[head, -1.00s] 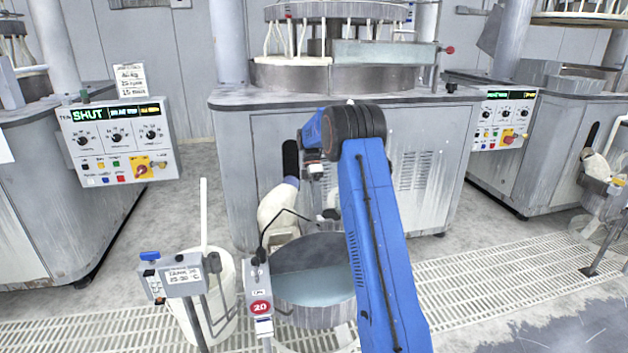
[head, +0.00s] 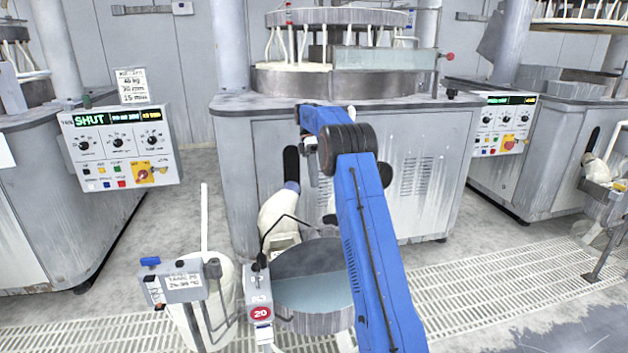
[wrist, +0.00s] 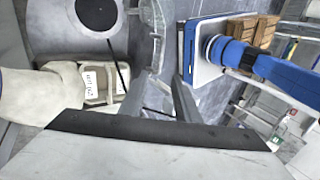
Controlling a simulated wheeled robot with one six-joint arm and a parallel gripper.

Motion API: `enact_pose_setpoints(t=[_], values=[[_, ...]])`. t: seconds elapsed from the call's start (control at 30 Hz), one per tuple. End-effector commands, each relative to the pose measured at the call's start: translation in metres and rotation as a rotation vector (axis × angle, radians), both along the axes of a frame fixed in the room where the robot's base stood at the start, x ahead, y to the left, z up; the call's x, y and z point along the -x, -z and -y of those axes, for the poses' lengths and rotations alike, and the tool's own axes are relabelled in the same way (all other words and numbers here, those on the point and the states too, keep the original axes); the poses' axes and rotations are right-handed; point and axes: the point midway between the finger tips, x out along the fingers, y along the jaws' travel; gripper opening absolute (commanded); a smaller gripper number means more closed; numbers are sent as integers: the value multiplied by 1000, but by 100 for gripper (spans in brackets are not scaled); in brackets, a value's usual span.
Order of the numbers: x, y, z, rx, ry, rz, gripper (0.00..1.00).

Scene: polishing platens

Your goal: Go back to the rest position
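My gripper (head: 328,210) hangs below the end of my blue arm in the head view, in front of the middle machine cabinet. It is small and partly hidden behind my arm, and I see nothing clearly held in it. In the wrist view, grey finger-like parts reach in near the middle, but their gap is unclear. The grey tub (head: 312,292) of pale blue liquid stands below and in front of the gripper, partly covered by my arm. No contact between gripper and tub is visible.
The middle machine cabinet (head: 235,170) stands close behind the gripper. A control panel (head: 118,146) is at left, reading SHUT. A white bucket (head: 213,300) and a post with a red 20 tag (head: 260,313) stand left of the tub. Grating floor (head: 490,285) is clear at right.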

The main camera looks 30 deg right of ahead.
Motion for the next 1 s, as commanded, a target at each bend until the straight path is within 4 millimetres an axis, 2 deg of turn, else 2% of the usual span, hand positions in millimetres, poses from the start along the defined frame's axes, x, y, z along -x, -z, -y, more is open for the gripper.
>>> enact_pose_setpoints(t=[0.4, 0.57, 0.77, 1.0], values=[[0, -1, 0, 1, 1, 1, 30], [8, -13, -9, 24, 21, 18, 30], [36, -47, -32, 98, 100, 75, 30], [78, -82, -63, 183, 213, 151, 30]])
